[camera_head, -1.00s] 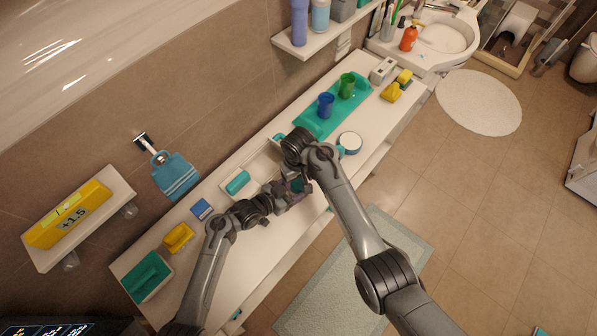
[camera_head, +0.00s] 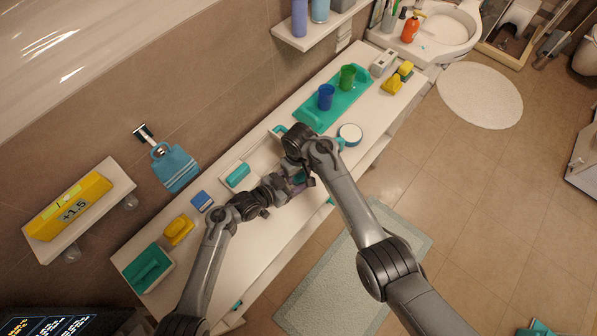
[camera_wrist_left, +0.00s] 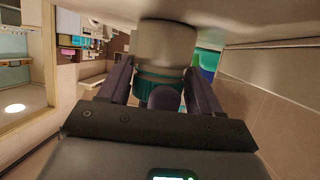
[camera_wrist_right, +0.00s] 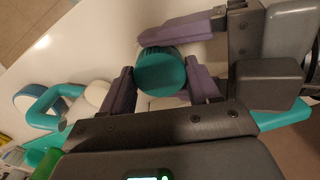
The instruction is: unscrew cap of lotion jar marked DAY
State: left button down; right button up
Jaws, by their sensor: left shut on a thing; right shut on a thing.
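A lotion jar with a whitish body (camera_wrist_left: 165,45) and a teal cap (camera_wrist_right: 162,72) is between my two grippers over the counter. My left gripper (camera_wrist_left: 160,80) is shut on the jar, with its fingers on both sides of it. My right gripper (camera_wrist_right: 160,85) is shut on the teal cap from the opposite side. In the head view my left gripper (camera_head: 288,188) and right gripper (camera_head: 304,180) meet at mid-counter, and the arms mostly hide the jar. The cap appears to sit on the jar. No DAY marking is readable.
A round white container with a blue side (camera_head: 350,133) stands behind my right arm. A teal tray (camera_head: 311,115) holds blue and green cups at the back. A white organizer with a teal item (camera_head: 238,175) is left of the grippers.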

jog(key=shift+n, duration=0.8)
jog(key=shift+r, duration=0.15)
jog(key=shift+r, duration=0.95)
jog(key=shift+r, duration=0.1)
jog(key=shift+r, duration=1.95)
pick_arm(q)
jog(key=shift+c, duration=0.6)
grip_release()
